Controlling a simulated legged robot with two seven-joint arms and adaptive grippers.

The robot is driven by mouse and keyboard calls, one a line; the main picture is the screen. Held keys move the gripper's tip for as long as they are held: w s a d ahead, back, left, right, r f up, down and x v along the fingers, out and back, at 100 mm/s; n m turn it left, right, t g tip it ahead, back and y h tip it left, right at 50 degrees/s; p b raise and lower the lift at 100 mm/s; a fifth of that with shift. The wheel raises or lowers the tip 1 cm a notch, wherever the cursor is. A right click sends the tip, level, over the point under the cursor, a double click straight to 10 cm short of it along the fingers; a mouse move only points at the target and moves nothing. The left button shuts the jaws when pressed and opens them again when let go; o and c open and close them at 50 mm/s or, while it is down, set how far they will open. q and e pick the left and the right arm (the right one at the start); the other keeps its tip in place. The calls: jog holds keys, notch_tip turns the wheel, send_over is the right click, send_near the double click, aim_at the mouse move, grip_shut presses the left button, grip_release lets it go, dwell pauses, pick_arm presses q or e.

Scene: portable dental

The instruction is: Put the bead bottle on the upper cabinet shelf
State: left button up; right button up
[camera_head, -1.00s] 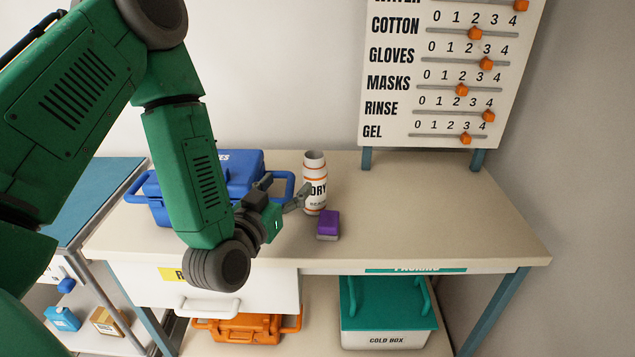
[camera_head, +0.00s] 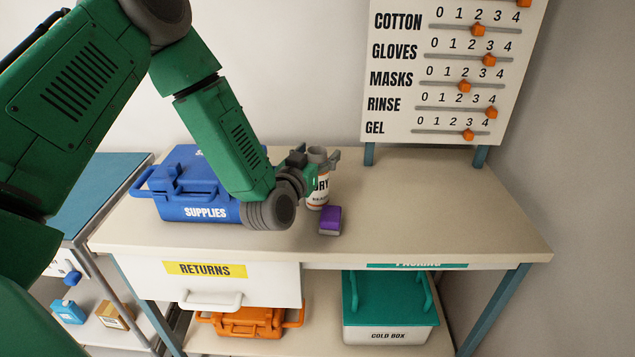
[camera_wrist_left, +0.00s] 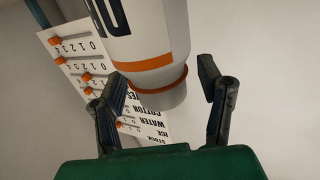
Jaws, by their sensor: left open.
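The bead bottle (camera_head: 320,190) is white with orange bands and dark lettering, and stands upright on the bench. My left gripper (camera_head: 322,160) is at its upper part, with its fingers open. In the left wrist view the bottle (camera_wrist_left: 145,45) reaches down between the two open fingers (camera_wrist_left: 165,100), with a visible gap at the right finger. Its grey cap end points toward the palm. A shelf unit (camera_head: 112,340) with a blue top stands at the left; its upper shelf is largely hidden by my arm. My right gripper is not in view.
A purple-topped block (camera_head: 330,218) lies just in front of the bottle. A blue supplies case (camera_head: 180,205) stands left of it, behind my forearm. The stock board (camera_head: 440,90) rises at the back. The right part of the bench (camera_head: 440,210) is clear.

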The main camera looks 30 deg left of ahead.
pick_arm(q)
jog(key=shift+d, duration=0.1)
jog(key=c, duration=1)
grip_shut()
